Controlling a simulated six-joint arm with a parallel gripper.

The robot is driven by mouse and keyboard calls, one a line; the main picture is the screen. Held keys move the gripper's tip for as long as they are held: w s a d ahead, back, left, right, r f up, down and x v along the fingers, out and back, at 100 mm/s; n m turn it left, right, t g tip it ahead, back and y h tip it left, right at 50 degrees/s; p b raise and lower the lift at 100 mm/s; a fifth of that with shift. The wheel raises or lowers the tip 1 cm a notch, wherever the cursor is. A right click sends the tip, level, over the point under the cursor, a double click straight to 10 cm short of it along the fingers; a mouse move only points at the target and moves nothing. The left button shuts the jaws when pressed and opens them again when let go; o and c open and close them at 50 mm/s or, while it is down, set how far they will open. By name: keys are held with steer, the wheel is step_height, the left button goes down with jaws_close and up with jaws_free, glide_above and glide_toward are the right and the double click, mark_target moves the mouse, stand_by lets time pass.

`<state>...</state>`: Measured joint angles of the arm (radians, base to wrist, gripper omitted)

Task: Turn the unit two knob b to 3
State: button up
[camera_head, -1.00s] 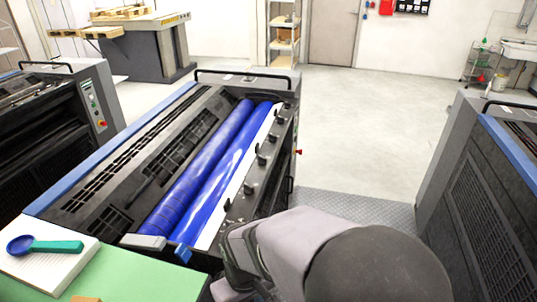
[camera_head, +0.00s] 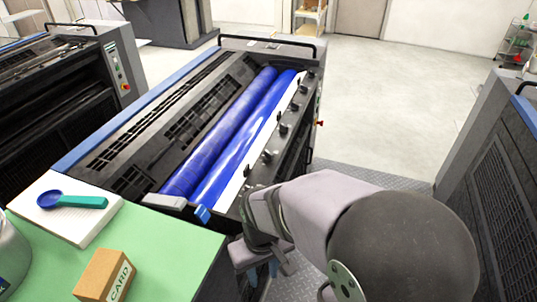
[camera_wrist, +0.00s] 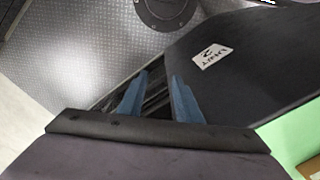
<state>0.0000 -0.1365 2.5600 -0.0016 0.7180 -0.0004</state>
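The ink unit (camera_head: 130,120) with two blue rollers (camera_head: 232,130) stands in the middle of the head view. Along its right side runs a row of several black knobs (camera_head: 283,128); their letters and pointer settings are too small to read, so I cannot tell which is knob b. The wrist view shows a dark side panel with a white "UNIT 2" label (camera_wrist: 213,55). My gripper (camera_head: 263,272) hangs low beside the unit's near right corner, apart from the knobs. In the wrist view its two blue fingers (camera_wrist: 160,82) are apart with nothing between them.
A green-topped table (camera_head: 165,250) at the front left holds a card box (camera_head: 105,276) and a notepad (camera_head: 85,222) with a blue-green scoop (camera_head: 72,200). Other machines stand left (camera_head: 65,85) and right (camera_head: 490,180). Metal-plate floor (camera_head: 360,176) lies between the units.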

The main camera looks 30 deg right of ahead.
steer(key=shift+r, duration=0.1)
steer(key=shift+c, duration=0.2)
step_height(320, 180, up, 13)
steer(key=n+t+y, duration=0.2)
steer(key=n+t, duration=0.2)
glide_above(269, 152)
steer(key=s+d, duration=0.1)
steer(key=s, duration=0.3)
steer(key=shift+w+d+p+x, duration=0.15)
steer(key=shift+p+x, duration=0.45)
steer(key=shift+x, duration=1.3)
steer(key=shift+w+d+p+x, duration=0.15)
steer(key=shift+p+x, duration=0.45)
steer(key=shift+x, duration=1.3)
jaws_close()
